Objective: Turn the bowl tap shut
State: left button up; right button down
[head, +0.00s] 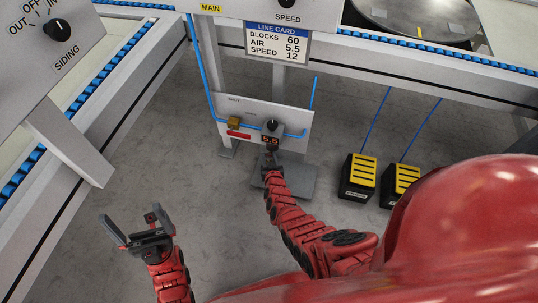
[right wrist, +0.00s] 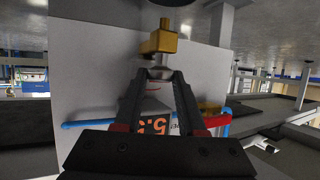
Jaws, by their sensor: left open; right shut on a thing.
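A grey panel (head: 290,118) on a post carries a black knob (head: 272,125), a brass valve (head: 233,123) with a red bar below, and an orange-digit display (head: 270,140). My right gripper (head: 271,151) is at the panel's lower edge, just under the display. In the right wrist view its fingers (right wrist: 160,75) are shut on a small pale part at a brass fitting, which I take as the bowl tap (right wrist: 163,40). The fingers partly hide it, and its turn position cannot be told. My left gripper (head: 131,218) is open and empty over the floor at lower left.
A blue air line (head: 201,70) runs down to the panel. Two black-and-yellow pedals (head: 360,177) stand on the floor to the right. Conveyor frames (head: 120,95) border the left and back. The floor at left centre is clear.

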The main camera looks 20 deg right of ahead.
jog(key=shift+s+d, duration=0.1)
dwell(0.4)
jog(key=c, duration=0.5)
grip_release()
jog(key=shift+s, duration=0.1)
jog(key=shift+r, duration=0.1)
jog(key=shift+s+r+p, duration=0.15)
jog(key=shift+s+p, duration=0.1)
jog(key=shift+p, duration=0.3)
jog(key=p+v, duration=0.2)
jog(key=v, duration=0.3)
jog(key=p+v, duration=0.3)
jog(key=v, duration=0.3)
jog(key=p+v, duration=0.3)
jog(key=v, duration=0.2)
jog(key=shift+s+a, duration=0.35)
